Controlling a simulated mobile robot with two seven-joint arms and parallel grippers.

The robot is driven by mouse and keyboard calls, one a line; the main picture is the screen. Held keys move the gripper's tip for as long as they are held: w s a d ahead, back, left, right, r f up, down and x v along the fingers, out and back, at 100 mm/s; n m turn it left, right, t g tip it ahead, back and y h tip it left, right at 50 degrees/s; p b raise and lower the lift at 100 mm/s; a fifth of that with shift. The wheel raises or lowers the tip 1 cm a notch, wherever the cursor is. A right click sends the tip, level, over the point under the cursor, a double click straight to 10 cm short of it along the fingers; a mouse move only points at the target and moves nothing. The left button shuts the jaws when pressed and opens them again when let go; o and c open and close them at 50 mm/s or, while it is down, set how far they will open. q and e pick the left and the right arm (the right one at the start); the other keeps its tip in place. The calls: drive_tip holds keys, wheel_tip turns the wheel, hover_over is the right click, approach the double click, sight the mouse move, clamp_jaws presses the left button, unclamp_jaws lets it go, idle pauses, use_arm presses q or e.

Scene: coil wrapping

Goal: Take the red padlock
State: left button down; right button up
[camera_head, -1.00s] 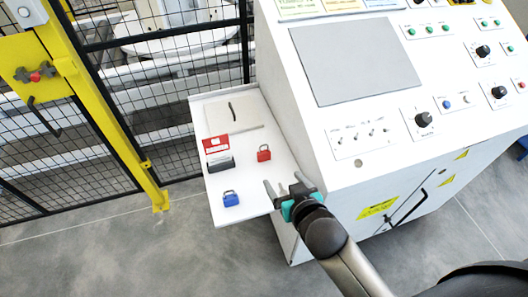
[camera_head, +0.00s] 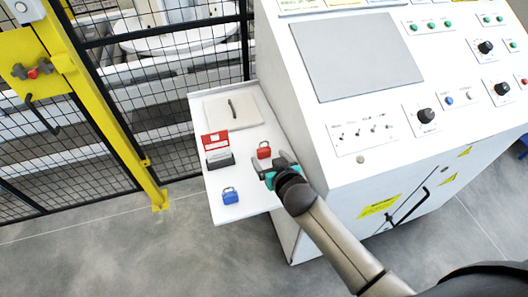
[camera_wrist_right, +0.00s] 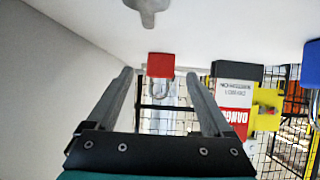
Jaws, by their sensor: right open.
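The red padlock (camera_head: 264,152) stands on the white side shelf (camera_head: 252,203), close to the console. My right gripper (camera_head: 271,163) is open and empty just in front of it, with its fingertips very near the padlock. In the right wrist view the red padlock (camera_wrist_right: 161,65) shows in the gap between the two fingertips, a little beyond them. I cannot tell whether a finger touches it. My left gripper is not in view.
A blue padlock (camera_head: 230,196) stands at the shelf's front. A red and white danger tag (camera_head: 215,142) in a dark holder (camera_head: 220,161) stands left of the red padlock. The white console (camera_head: 330,175) rises close on the right.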

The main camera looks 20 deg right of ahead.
sight(265, 152)
drive_tip(key=shift+r+b+x, duration=0.15)
drive_tip(key=shift+b+x, duration=0.05)
drive_tip(key=shift+x, duration=1.05)
drive_tip(key=shift+r+b+x, duration=0.15)
drive_tip(key=shift+b+x, duration=0.05)
drive_tip(key=shift+x, duration=1.05)
drive_tip(key=shift+w+a, duration=0.1)
drive_tip(key=shift+w, duration=0.05)
clamp_jaws()
